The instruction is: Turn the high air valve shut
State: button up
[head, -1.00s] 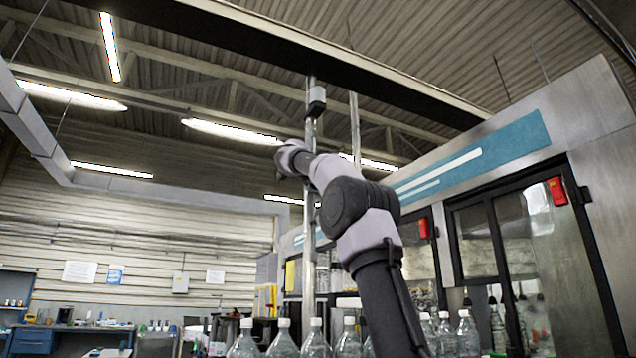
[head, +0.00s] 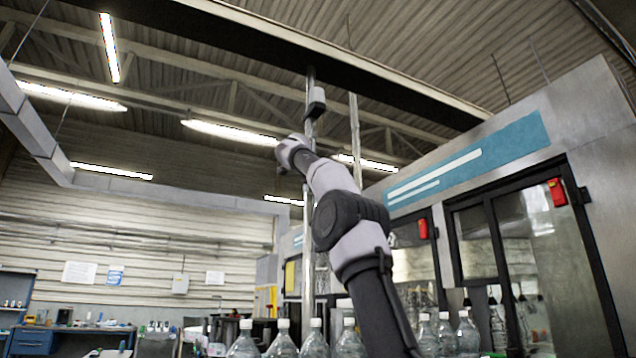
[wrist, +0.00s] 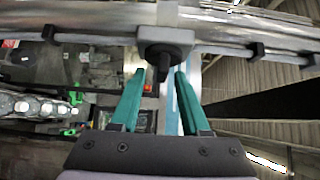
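The handle points toward my gripper. My gripper (wrist: 160,74) has two teal fingers spread apart, with the handle's end between or just ahead of their tips; I cannot tell how deep. A gap shows on both sides of the handle, so nothing is gripped. In the head view my arm reaches up to the upright pipe (head: 309,125); my fingers and the valve handle cannot be made out there.
A second thin upright pipe (head: 355,140) stands behind. The labelling machine (head: 590,120), with glazed doors, fills the right. Several clear bottles (head: 315,340) line the bottom. A dark overhead beam (head: 290,40) crosses above. A clamp (wrist: 256,50) sits on the pipe beside the valve.

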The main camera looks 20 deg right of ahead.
jog(key=shift+a, duration=0.1)
jog(key=v, duration=1)
jog(key=shift+s+a, duration=0.3)
